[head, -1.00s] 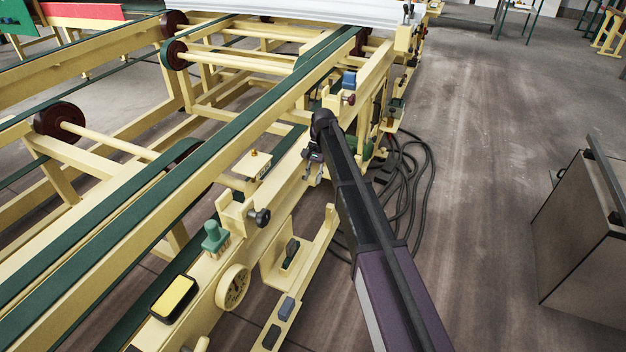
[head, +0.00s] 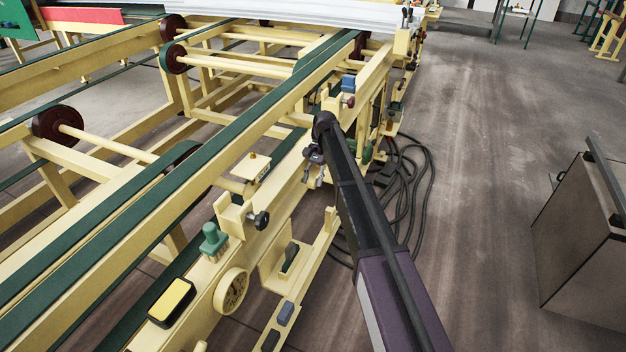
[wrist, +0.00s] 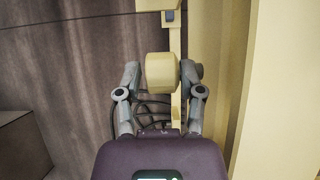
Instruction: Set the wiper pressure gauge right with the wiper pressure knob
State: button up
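A round cream dial with dark markings (head: 232,290), which looks like a gauge, faces outward on the side of the cream beam in the head view. Its reading is too small to tell. My gripper (head: 314,168) is beside the beam, farther along than the dial. In the wrist view, a plain cream cylinder (wrist: 161,72), perhaps the knob, shows between the fingers of my gripper (wrist: 160,76). The fingers stand apart, one on each side, with narrow gaps; contact does not show. My arm hides this cylinder in the head view.
A black knob (head: 260,220), a green-topped brush (head: 213,241) and a yellow-faced box (head: 172,301) sit along the beam. A low ledge (head: 300,283) juts out below. Black cables (head: 411,185) lie on the floor. A grey cabinet (head: 585,240) stands right, with free floor between.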

aim_at(312, 180)
jog(key=shift+s+r+t+p, duration=0.1)
jog(key=shift+t+p, duration=0.25)
jog(key=shift+t, duration=0.05)
jog(key=shift+s+t+h+p, duration=0.15)
jog(key=shift+t+h+p, duration=0.4)
jog(key=shift+t, duration=0.15)
jog(key=t, duration=0.2)
jog(key=t+h, duration=0.1)
jog(key=shift+s+a+t+p, duration=0.1)
jog(key=shift+s+t+p, duration=0.2)
jog(key=shift+p, duration=0.1)
jog(key=shift+w+r+p, duration=0.25)
jog(key=shift+r+p, duration=0.55)
jog(key=shift+p, duration=0.1)
notch_tip(312, 180, up, 13)
jog(key=p, duration=1.3)
jog(key=s+d+r+n+p, duration=0.3)
jog(key=s+d, duration=1.5)
jog(key=d, duration=0.1)
jog(key=shift+s, duration=0.35)
